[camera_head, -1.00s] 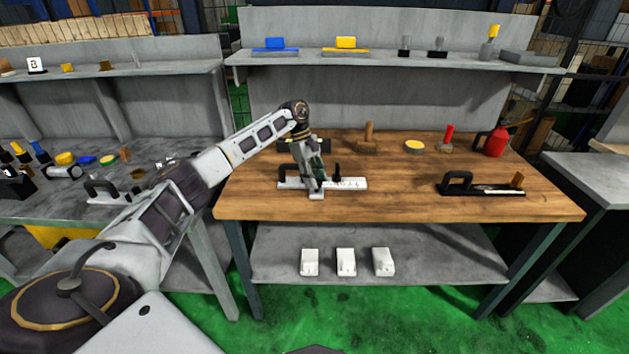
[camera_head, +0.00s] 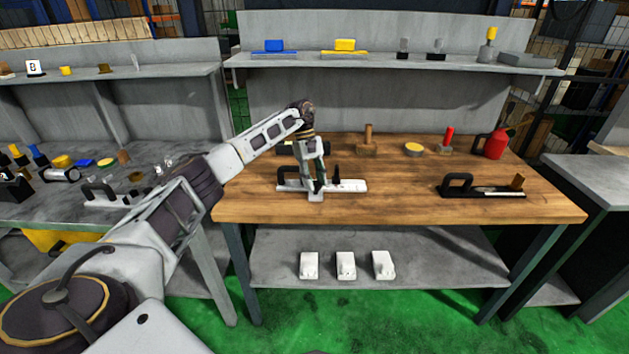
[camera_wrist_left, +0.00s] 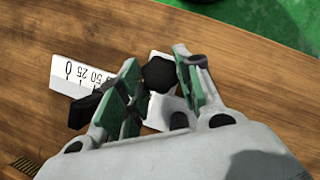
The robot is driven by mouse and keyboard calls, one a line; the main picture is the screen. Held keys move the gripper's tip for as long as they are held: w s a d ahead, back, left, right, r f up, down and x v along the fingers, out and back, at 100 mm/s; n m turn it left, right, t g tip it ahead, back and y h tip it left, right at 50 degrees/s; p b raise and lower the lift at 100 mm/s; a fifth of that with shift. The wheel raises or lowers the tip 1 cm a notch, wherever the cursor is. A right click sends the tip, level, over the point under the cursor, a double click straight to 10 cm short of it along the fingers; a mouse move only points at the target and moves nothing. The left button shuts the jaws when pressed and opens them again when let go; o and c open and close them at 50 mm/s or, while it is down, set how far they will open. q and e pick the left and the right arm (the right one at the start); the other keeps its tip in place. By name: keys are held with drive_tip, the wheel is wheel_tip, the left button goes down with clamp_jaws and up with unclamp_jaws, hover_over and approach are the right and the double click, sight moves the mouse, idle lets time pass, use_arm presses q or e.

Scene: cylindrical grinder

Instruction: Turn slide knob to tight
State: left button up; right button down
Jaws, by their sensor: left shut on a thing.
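A white slide device with a printed scale (camera_head: 352,186) lies on the wooden table, with a black handle at its left end and a small black upright piece on its bar. In the left wrist view its scale (camera_wrist_left: 82,75) shows numbers including 0, 25 and 50. The black slide knob (camera_wrist_left: 160,73) sits on a white block at the device's front side. My left gripper (camera_head: 316,186) reaches down over the device. My right gripper is out of view.
On the table (camera_head: 400,212) a second black-handled tool (camera_head: 482,191) lies to the right. A red can (camera_head: 495,143), a yellow-topped tin (camera_head: 413,149) and a wooden block with a post (camera_head: 368,142) stand behind. The table's front middle is clear.

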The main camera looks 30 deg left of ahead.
use_arm(q)
drive_tip(key=o, duration=1)
drive_tip(key=shift+r, duration=0.1)
drive_tip(key=shift+v, duration=5.95)
drive_tip(key=shift+d, duration=0.1)
